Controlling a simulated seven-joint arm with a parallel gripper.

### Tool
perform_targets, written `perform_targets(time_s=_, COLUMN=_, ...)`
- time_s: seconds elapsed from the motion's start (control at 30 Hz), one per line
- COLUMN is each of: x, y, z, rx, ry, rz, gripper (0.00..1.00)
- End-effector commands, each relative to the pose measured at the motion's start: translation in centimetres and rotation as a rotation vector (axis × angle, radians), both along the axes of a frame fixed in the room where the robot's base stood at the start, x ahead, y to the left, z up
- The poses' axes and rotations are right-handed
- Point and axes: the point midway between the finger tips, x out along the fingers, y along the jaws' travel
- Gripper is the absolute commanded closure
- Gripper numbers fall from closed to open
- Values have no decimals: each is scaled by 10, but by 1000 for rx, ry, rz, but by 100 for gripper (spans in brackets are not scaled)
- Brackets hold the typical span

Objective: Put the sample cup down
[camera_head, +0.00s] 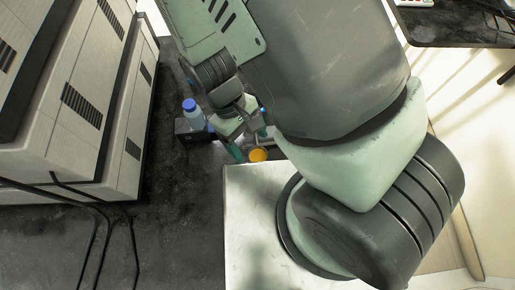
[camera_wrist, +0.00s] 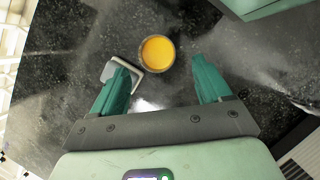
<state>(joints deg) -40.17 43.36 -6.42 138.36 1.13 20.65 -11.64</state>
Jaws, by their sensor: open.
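The sample cup, round with an orange-yellow top or contents, appears in the wrist view (camera_wrist: 157,53) just past my fingertips, roughly centred between them. It also shows in the head view (camera_head: 258,154) below my gripper, near the corner of a pale surface. My gripper (camera_wrist: 162,78) has two teal fingers spread wide, with nothing between them. In the head view my gripper (camera_head: 252,143) is small and partly hidden by my arm. The cup looks upright on or near the dark speckled surface; I cannot tell its exact height.
A small pale square-cornered object (camera_wrist: 108,72) lies beside the cup, partly behind my left-side finger. In the head view a blue-capped bottle (camera_head: 193,113) stands by a dark box (camera_head: 183,129). Large pale cabinets (camera_head: 75,95) stand at left.

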Motion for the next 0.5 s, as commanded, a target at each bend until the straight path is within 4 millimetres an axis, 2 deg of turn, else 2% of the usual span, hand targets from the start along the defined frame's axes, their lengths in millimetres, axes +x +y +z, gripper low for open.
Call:
perform_targets(time_s=0.1, x=-5, y=-5, z=-14, rx=-1, ry=3, rz=0, gripper=23)
perform_targets(time_s=0.33, x=-11, y=-12, z=-30, rx=-2, ry=3, rz=-1, gripper=23)
perform_targets(time_s=0.5, x=-20, y=-23, z=-52, rx=-3, ry=4, rz=-1, gripper=23)
